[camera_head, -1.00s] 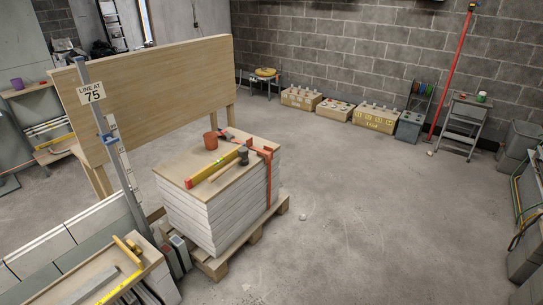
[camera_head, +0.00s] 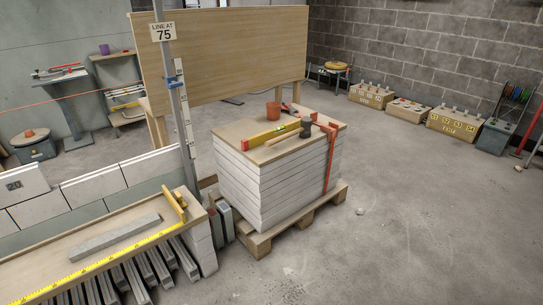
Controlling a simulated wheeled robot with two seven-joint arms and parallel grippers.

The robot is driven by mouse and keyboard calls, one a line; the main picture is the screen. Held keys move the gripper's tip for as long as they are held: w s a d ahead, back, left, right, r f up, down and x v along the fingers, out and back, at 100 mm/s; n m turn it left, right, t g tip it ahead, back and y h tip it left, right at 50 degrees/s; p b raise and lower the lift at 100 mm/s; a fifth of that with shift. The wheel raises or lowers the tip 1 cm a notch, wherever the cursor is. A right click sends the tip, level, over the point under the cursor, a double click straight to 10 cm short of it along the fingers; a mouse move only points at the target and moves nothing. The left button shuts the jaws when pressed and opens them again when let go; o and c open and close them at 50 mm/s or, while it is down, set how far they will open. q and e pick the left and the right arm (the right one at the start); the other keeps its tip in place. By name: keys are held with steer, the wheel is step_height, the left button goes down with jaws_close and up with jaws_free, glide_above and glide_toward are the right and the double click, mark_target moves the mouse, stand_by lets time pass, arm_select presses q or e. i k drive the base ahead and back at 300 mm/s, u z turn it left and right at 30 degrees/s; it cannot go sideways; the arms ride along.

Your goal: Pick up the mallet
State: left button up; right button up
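The mallet (camera_head: 304,129) lies on the wooden board on top of a stack of white blocks. It has a dark head at its right end and a light wooden handle (camera_head: 283,139) pointing left. A yellow level (camera_head: 270,134) lies just beside it, with a red end. A terracotta pot (camera_head: 273,111) stands behind, and an orange-red clamp or strap (camera_head: 330,155) hangs over the stack's right edge. Neither of my grippers is in view.
The block stack (camera_head: 265,195) sits on a wooden pallet (camera_head: 291,224). A bench board (camera_head: 60,238) is front left. Open floor (camera_head: 420,220) lies to the right.

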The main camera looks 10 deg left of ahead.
mark_target(304, 131)
steer(key=k, duration=0.9)
steer(key=z, duration=0.05)
steer(key=i, duration=1.6)
steer(key=u, duration=0.5)
